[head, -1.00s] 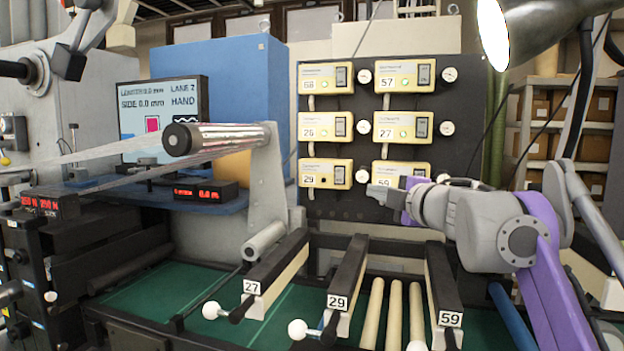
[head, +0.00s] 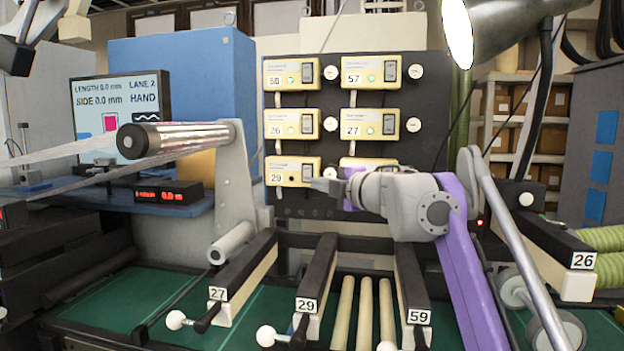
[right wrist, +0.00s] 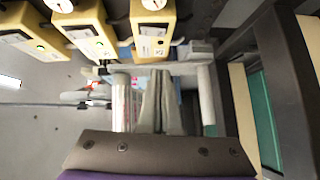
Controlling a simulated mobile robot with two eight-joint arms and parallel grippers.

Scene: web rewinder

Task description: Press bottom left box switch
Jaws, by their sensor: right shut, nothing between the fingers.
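The bottom left box (head: 281,171), cream and labelled 29, is on the dark panel in the head view. Its dark switch (head: 308,173) is at its right side. My right gripper (head: 316,184) is shut and empty, its tip just below and right of the switch in the picture. I cannot tell whether it touches. In the right wrist view, the shut fingers (right wrist: 158,103) point toward the top, where a cream box (right wrist: 152,32) shows near them; its switch cannot be made out. My left gripper is not in view.
Other boxes, such as 26 (head: 283,124) and 27 (head: 359,125), have round gauges beside them. A roller (head: 175,138) on a grey bracket stands left of the panel. Labelled black-topped bars (head: 320,270) project below my arm. A lamp (head: 500,30) hangs upper right.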

